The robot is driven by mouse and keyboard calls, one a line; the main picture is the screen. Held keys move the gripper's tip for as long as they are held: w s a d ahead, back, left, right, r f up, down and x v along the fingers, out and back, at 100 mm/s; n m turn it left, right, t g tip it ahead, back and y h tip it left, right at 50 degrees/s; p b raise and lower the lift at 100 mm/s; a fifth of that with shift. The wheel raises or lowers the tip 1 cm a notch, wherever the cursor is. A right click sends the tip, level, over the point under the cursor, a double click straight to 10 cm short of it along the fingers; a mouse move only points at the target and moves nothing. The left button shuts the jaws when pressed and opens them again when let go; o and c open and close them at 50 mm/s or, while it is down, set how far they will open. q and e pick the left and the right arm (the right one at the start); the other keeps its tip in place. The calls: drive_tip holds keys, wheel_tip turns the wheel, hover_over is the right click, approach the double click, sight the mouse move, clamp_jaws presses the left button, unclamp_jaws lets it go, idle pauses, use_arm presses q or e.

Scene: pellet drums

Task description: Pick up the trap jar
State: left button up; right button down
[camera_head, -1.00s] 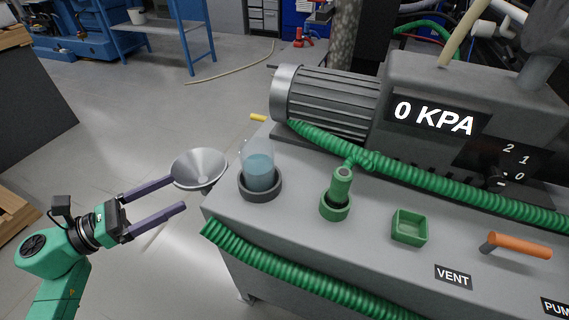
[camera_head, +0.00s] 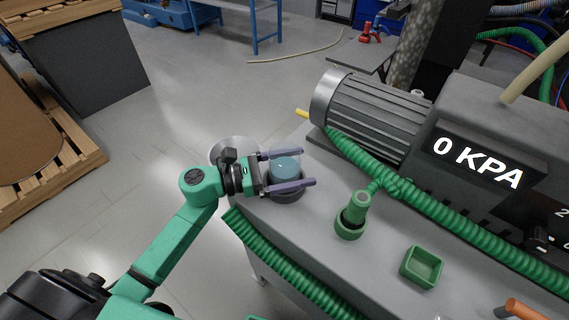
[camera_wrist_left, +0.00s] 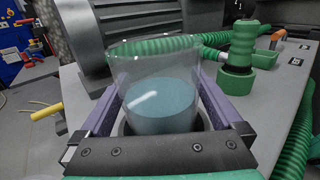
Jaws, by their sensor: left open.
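The trap jar (camera_head: 285,168) is a clear vessel with blue-grey liquid, standing upright in a dark round holder (camera_head: 287,196) on the pump bench. My left gripper (camera_head: 289,169) is open, with its two purple fingers on either side of the jar. In the left wrist view the jar (camera_wrist_left: 160,100) stands between the fingers, its clear rim above them. I cannot tell whether either finger touches the glass. My right gripper is not in view.
A green fitting (camera_head: 354,214) stands right of the jar, with a green hose (camera_head: 440,200) behind it. A green square tray (camera_head: 422,266) sits farther right. The motor (camera_head: 375,110) is behind the jar. A metal funnel (camera_head: 226,150) is partly hidden behind my left wrist.

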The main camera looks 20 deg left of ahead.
use_arm(q)
drive_tip(key=shift+w+d, duration=0.1)
drive_tip(key=shift+d, duration=0.05)
drive_tip(key=c, duration=1.4)
drive_tip(key=shift+o, duration=0.2)
